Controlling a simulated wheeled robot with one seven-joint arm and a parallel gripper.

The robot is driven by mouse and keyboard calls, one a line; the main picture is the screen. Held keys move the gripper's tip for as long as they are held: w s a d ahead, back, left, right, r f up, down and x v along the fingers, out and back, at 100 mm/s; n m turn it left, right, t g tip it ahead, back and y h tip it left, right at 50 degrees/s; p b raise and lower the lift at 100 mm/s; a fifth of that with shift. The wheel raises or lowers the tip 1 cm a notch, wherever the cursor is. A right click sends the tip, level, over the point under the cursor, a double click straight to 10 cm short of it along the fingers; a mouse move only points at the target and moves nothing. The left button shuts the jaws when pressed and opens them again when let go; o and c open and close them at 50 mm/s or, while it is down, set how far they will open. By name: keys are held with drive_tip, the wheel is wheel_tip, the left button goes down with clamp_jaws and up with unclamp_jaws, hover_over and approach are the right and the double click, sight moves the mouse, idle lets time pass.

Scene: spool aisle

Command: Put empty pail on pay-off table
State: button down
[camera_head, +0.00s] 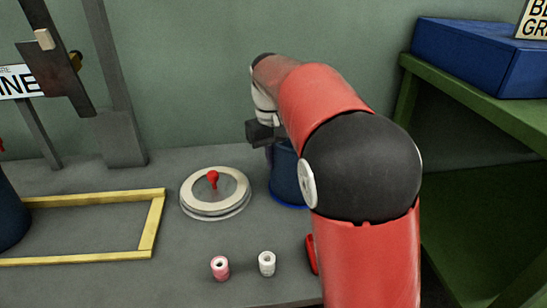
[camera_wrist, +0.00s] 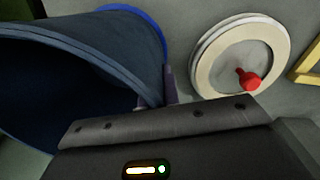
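A dark blue pail (camera_head: 286,176) stands on the grey table (camera_head: 110,178), partly hidden behind my arm. In the wrist view the pail (camera_wrist: 110,45) fills the left side, its open mouth dark inside, with a brighter blue band at its foot. In the wrist view one finger of my gripper (camera_wrist: 170,84) shows just outside the pail wall; the other finger is hidden. I cannot tell whether the fingers pinch the wall. Which surface is the pay-off table is not labelled in view.
A pale round disc with a red knob (camera_head: 214,190) lies left of the pail. Two small spools, pink (camera_head: 220,268) and white (camera_head: 267,263), stand in front. A yellow frame (camera_head: 150,225) and another dark blue container (camera_head: 10,215) are left. A blue box (camera_head: 470,55) sits on a green stand (camera_head: 480,108).

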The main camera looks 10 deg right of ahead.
drive_tip(key=c, duration=2.1)
unclamp_jaws()
drive_tip(key=shift+f, duration=0.15)
drive_tip(key=o, duration=0.5)
drive_tip(key=shift+c, duration=0.2)
